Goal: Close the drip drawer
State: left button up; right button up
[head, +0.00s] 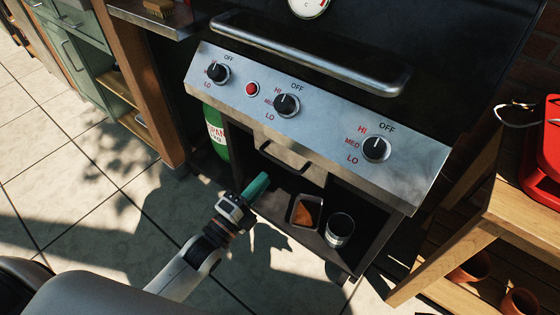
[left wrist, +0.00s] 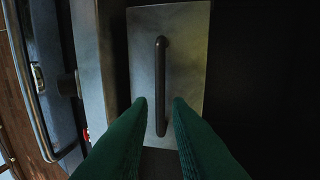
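The drip drawer's grey metal front (head: 312,172) is under the grill's control panel. It carries a dark bar handle (head: 284,160). In the left wrist view the drawer front (left wrist: 188,45) faces the camera, with the handle (left wrist: 161,85) at its middle. I cannot tell how far the drawer stands out. My left gripper (head: 261,184) is below and left of the handle in the head view. Its green fingers (left wrist: 159,105) are apart, with the handle's end showing between their tips and nothing clearly held. My right gripper is in neither view.
The control panel (head: 330,125) with its knobs overhangs the drawer. A small tray (head: 294,222) with brown contents and a metal cup (head: 340,230) stand on the shelf below. A green gas bottle (head: 216,130) is at the left. A wooden side table (head: 515,215) is at the right.

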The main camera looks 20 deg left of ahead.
aim_at(279, 160)
pick_arm(q)
jog(key=x, duration=0.7)
jog(key=shift+w+d+b, duration=0.15)
jog(key=shift+w+b, duration=0.2)
jog(key=shift+c, duration=0.6)
grip_shut()
